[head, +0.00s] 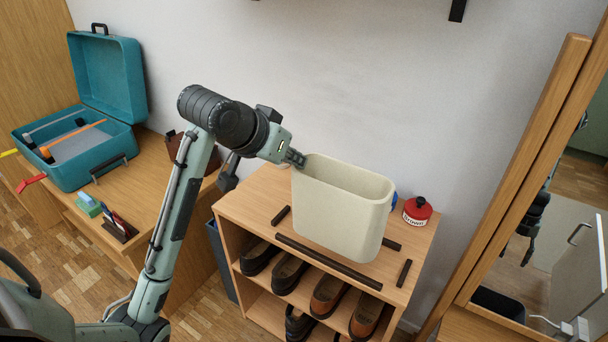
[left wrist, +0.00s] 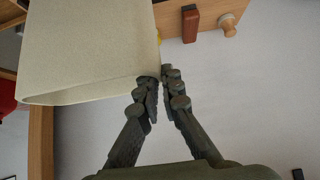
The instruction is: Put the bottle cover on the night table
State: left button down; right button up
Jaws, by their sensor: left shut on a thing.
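A cream, open-topped container (head: 345,215), seemingly the bottle cover, is upright over the top of a wooden shoe cabinet (head: 258,197), which may be the night table. I cannot tell whether its base rests on the top or hangs just above it. My left gripper (head: 298,158) is at its upper left rim. In the left wrist view, the fingers (left wrist: 160,82) are shut on the edge of the cream container (left wrist: 90,50). The base is seen only from the front. My right gripper is not in view.
Dark bars (head: 328,263) lie around the container on the cabinet top. Shoes (head: 328,295) fill the shelves below. An open teal case (head: 85,155) is on a wooden desk (head: 150,200) at left. A mirror (head: 550,240) stands at right.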

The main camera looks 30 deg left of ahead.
pick_arm(q)
jog(key=shift+w+d+f, duration=0.25)
jog(key=shift+w+f, duration=0.05)
jog(key=shift+w, duration=0.15)
jog(key=shift+w+d+f, duration=0.25)
jog(key=shift+w+f, duration=0.05)
jog(key=shift+w, duration=0.15)
jog(key=shift+w+f, duration=0.1)
jog(key=shift+f, duration=1.95)
jog(key=shift+f, duration=0.15)
jog(key=c, duration=1.7)
grip_release()
